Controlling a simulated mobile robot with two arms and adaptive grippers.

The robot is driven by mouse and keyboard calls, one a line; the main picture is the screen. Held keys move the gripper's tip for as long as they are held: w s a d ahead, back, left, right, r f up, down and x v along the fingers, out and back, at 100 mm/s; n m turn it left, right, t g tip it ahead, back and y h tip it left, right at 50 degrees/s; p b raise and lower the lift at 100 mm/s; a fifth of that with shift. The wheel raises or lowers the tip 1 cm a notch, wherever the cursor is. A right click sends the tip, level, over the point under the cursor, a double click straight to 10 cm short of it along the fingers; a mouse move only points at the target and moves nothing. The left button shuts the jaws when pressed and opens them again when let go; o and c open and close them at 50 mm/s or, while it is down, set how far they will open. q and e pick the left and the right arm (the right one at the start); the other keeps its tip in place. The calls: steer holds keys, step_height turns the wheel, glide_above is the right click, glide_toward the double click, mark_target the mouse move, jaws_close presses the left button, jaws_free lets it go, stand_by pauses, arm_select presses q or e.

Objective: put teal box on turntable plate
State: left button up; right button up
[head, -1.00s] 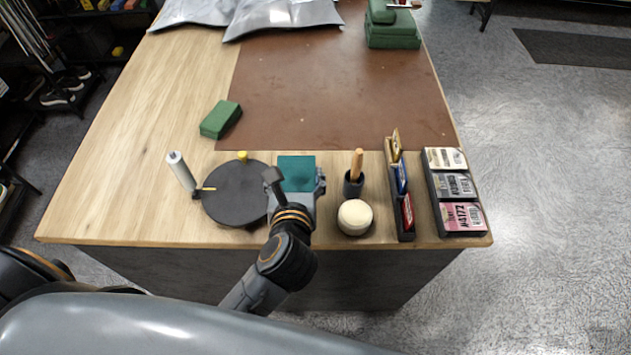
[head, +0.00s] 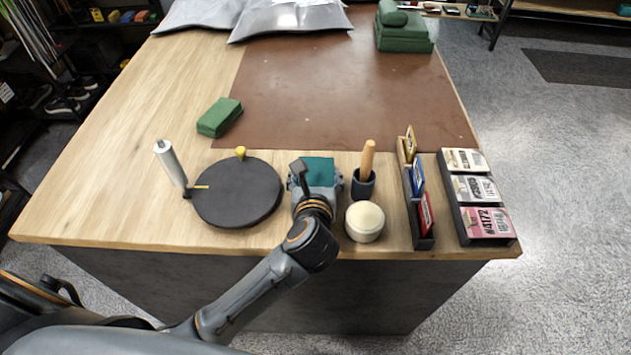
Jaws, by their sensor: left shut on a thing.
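The teal box (head: 319,170) is between the fingers of my left gripper (head: 317,182), which is shut on it. The gripper and wrist hide its near part. The round black turntable plate (head: 238,192) lies just left of the gripper, with nothing on it. It has a yellow knob (head: 240,153) at its far edge and a white cylinder on a handle (head: 170,163) at its left. I cannot tell how high the box is above the table. My right gripper is not in view.
Right of the gripper stand a dark cup with a wooden handle (head: 364,182) and a cream round pad (head: 364,219). Farther right are a card rack (head: 424,240) and a label tray (head: 487,237). A green block (head: 219,117) lies behind the plate. The brown mat (head: 330,95) is mostly clear.

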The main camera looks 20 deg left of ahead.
arm_select(q)
steer(key=shift+r, duration=0.15)
steer(key=o, duration=0.9)
steer(key=shift+f, duration=0.2)
steer(key=o, duration=0.4)
steer(key=shift+o, duration=0.2)
